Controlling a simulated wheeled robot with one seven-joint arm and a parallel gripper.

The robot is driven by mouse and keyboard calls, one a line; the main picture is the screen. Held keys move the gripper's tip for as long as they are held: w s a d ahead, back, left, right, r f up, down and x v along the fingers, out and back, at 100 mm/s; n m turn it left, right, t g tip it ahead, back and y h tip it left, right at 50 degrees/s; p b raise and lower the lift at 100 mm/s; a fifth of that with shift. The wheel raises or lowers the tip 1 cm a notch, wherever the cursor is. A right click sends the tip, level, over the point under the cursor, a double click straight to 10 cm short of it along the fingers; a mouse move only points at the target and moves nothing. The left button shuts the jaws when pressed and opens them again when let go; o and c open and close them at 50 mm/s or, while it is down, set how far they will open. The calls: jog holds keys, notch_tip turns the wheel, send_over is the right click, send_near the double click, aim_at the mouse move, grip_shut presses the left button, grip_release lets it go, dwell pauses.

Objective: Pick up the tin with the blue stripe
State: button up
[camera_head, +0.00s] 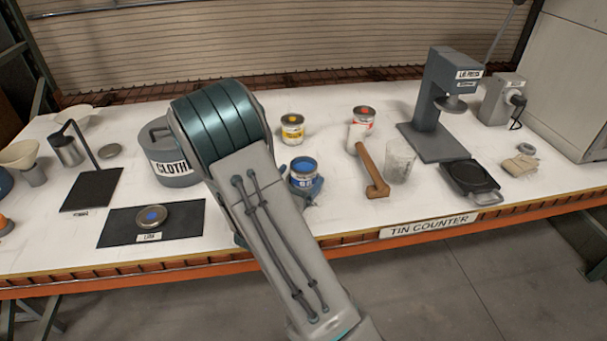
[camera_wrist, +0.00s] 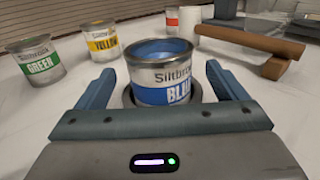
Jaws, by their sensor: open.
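The tin with the blue stripe (camera_head: 303,179) stands upright on the white counter, close to the front middle, partly covered by my arm and gripper in the head view. In the wrist view the blue tin (camera_wrist: 160,75) shows a grey and blue label reading "BLU" and a blue top. My gripper (camera_wrist: 160,69) is open, with one finger on each side of this tin. The fingers look apart from its wall, and the tin's base is hidden behind the gripper body.
A yellow tin (camera_head: 292,134) and red tin (camera_head: 362,118) stand behind. A green tin (camera_wrist: 36,62) is at left in the wrist view. A cloth can (camera_head: 172,172) stands left.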

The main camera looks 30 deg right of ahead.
jog(key=shift+w+d, duration=0.45)
jog(key=shift+d, duration=0.1)
jog(key=c, duration=1.2)
jog(key=shift+r, duration=0.1)
jog(key=shift+c, duration=0.2)
jog(key=shift+r, duration=0.15)
